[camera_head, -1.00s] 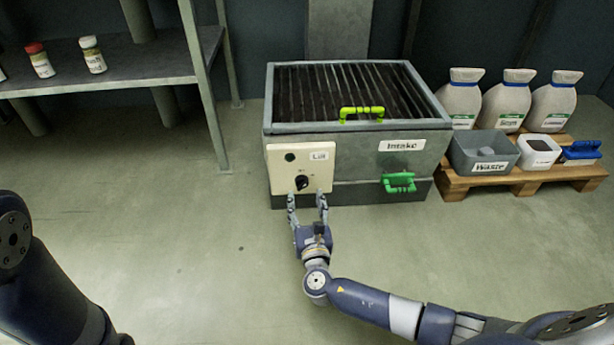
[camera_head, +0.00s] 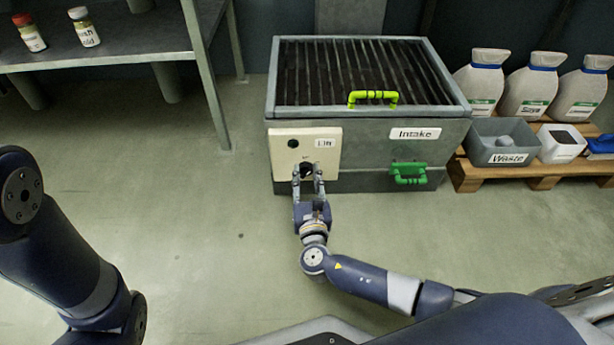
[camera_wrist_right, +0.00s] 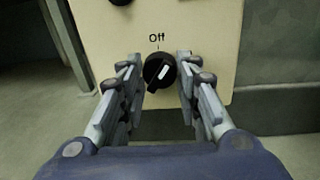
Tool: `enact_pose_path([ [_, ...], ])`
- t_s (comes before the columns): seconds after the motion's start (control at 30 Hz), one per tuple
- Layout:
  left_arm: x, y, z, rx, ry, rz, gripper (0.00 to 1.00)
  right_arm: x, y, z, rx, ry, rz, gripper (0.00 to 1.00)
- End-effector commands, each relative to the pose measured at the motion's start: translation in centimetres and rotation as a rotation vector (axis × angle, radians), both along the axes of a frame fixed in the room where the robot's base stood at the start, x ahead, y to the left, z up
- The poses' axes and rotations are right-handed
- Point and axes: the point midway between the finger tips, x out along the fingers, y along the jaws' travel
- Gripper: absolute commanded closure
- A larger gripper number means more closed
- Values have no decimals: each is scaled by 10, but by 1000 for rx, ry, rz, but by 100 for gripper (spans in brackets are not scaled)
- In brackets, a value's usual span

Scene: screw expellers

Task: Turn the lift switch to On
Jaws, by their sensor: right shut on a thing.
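The lift switch is a black round knob (camera_wrist_right: 159,72) on a cream panel (camera_head: 290,146) at the front left of the grey intake box. The panel has a small "Lift" label (camera_head: 325,143). In the right wrist view the word "Off" stands above the knob, and the knob's white mark points up and slightly right. No "On" word is visible. My right gripper (camera_head: 307,172) is at the panel, with its fingers to the left and right of the knob, shut on it. In the head view the fingers partly cover the knob. My left arm shows at left, but its gripper is out of view.
The intake box (camera_head: 462,105) has a lime handle (camera_head: 372,97) on top and a green handle (camera_head: 409,174) in front. A wooden pallet (camera_head: 470,180) with bins and several bottles stands at right. A metal shelf (camera_head: 130,42) stands at left. The floor between is clear.

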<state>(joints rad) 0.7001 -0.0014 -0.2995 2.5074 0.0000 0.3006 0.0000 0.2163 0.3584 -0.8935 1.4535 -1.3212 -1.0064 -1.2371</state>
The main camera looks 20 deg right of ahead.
Motion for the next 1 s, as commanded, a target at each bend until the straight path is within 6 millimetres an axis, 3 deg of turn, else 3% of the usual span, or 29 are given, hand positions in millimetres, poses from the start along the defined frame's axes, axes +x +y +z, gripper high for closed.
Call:
enact_pose_path([
  [0.27,5,-1,-1,5,10,4,60,0,0,-1,33,-9,-1,93],
  [0.7,6,-2,-15,5,11,4,60,1,-1,-1,385,-113,-1,93],
  [1.0,3,-1,-15,5,7,3,60,1,-1,0,411,-121,-1,93],
])
